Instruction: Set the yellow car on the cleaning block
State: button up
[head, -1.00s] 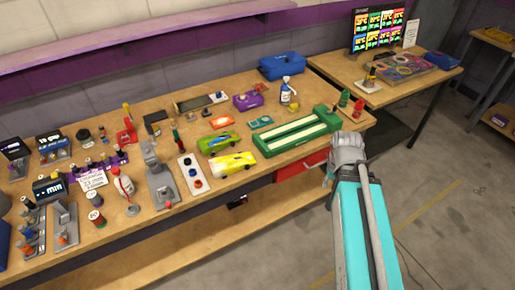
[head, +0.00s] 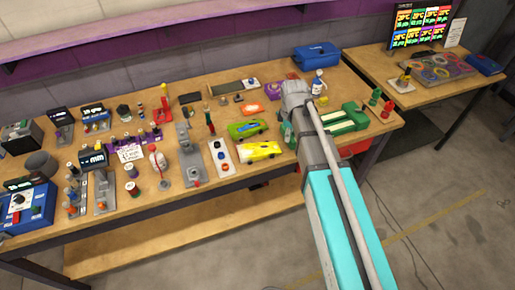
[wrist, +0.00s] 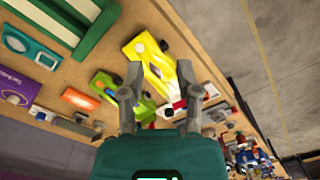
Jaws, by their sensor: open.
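The yellow car (head: 260,151) lies on the bench near its front edge, with dark wheels. In the wrist view the yellow car (wrist: 152,62) shows beyond and partly between the two fingers of my gripper (wrist: 158,92). The gripper is open, with nothing held. A long green block with pale strips (head: 350,119), which looks like the cleaning block, lies to the right of the car; my arm hides its left part in the head view. Part of the green block (wrist: 88,33) shows at the upper left in the wrist view.
A green car (head: 244,128) lies just behind the yellow car. A white plate with knobs (head: 221,156) is close on its left. Red and green cones (head: 382,103) stand at the bench's right end. Tools and bottles crowd the left of the bench.

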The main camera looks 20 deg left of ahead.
jog(key=a+r+n+p, duration=0.2)
jog(key=a+n, duration=0.4)
jog(key=a, duration=0.5)
jog(key=shift+w+a+r+n, duration=0.2)
jog(key=shift+w+r+n, duration=0.1)
jog(key=shift+r+n, duration=0.1)
jog(key=shift+f, duration=0.1)
jog(key=b, duration=0.9)
send_over(257, 147)
notch_tip(257, 147, down, 8)
jog(key=shift+w+d+f, duration=0.15)
jog(key=shift+f, duration=0.1)
jog(key=shift+f, duration=0.1)
jog(key=shift+f+b, duration=2.45)
jog(key=shift+f, duration=0.05)
grip_shut()
